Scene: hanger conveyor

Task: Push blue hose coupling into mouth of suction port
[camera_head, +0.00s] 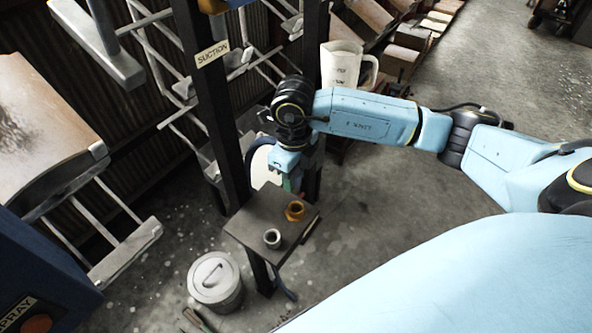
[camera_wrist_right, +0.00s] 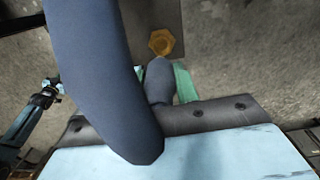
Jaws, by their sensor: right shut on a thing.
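My right gripper (camera_head: 291,183) points down over the back of a small dark shelf. In the right wrist view its green fingers (camera_wrist_right: 168,84) are shut on the blue-grey hose coupling (camera_wrist_right: 159,80). The thick blue hose (camera_wrist_right: 95,75) loops across that view and hides part of the gripper; its curve also shows in the head view (camera_head: 250,147). A yellow-brass hexagonal fitting (camera_head: 295,210), probably the suction port, stands on the shelf. It lies just beyond the coupling's end in the wrist view (camera_wrist_right: 161,42), apparently apart from it. My left gripper is not in view.
The dark shelf (camera_head: 250,226) also bears a grey metal ring (camera_head: 272,238) nearer the front. A dark post with a SUCTION sign (camera_head: 212,54) rises behind it. A lidded grey bucket (camera_head: 216,281) stands on the floor at left. A white jug (camera_head: 341,65) stands behind my right arm.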

